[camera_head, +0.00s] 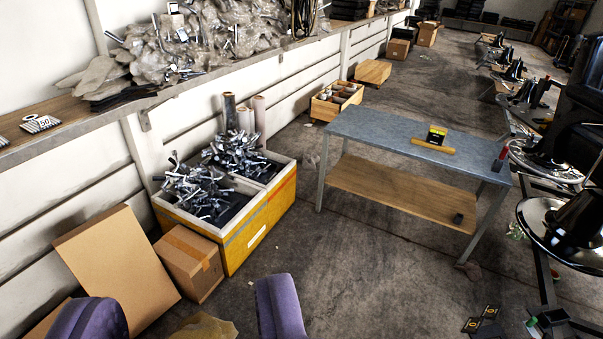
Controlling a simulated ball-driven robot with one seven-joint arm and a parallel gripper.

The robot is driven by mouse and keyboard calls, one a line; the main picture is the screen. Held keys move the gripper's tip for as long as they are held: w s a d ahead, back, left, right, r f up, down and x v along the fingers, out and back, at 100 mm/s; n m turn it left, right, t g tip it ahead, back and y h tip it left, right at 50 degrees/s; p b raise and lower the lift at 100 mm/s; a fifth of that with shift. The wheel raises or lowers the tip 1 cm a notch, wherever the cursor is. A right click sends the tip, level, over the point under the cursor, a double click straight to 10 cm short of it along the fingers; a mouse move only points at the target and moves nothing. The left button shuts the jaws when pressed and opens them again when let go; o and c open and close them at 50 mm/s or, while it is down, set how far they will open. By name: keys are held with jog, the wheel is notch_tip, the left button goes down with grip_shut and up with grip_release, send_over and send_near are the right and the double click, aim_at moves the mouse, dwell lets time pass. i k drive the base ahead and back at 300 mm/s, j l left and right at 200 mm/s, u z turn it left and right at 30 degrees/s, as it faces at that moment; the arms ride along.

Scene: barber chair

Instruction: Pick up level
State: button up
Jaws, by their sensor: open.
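A small yellow bar that looks like the level (433,146) lies on the grey top of a metal table (370,130), right of the middle of the view. A small black and yellow item (437,135) stands right behind it, and I cannot tell whether they touch. My gripper (183,308) shows as two purple fingers at the bottom left edge. They are wide apart with nothing held between them. The gripper is well short of the table and to its left.
A yellow crate (245,235) with metal parts stands against the wall beside cardboard boxes (190,263). A red bottle (500,158) is on the table's right end. A barber chair (570,220) is at right. The floor before the table is mostly clear.

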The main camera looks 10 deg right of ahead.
aim_at(436, 136)
jog(key=i+l+z, duration=0.25)
jog(key=i+z, duration=0.2)
jog(key=i, duration=0.2)
jog(key=i+z, duration=0.4)
jog(key=i, duration=0.25)
jog(key=i+j+z, duration=0.1)
jog(key=i+z, duration=0.35)
jog(key=i, duration=0.2)
jog(key=i+l+u, duration=0.15)
jog(key=i, duration=0.4)
jog(key=i+l+u, duration=0.15)
jog(key=i, duration=0.35)
jog(key=i+l+u, duration=0.15)
jog(key=i, duration=0.4)
jog(key=i+l+u, duration=0.15)
jog(key=i+l, duration=0.15)
jog(key=i, duration=0.2)
jog(key=i+l+u, duration=0.75)
jog(key=l, duration=0.2)
jog(key=i+l+u, duration=0.25)
jog(key=l, duration=0.15)
jog(key=k, duration=0.05)
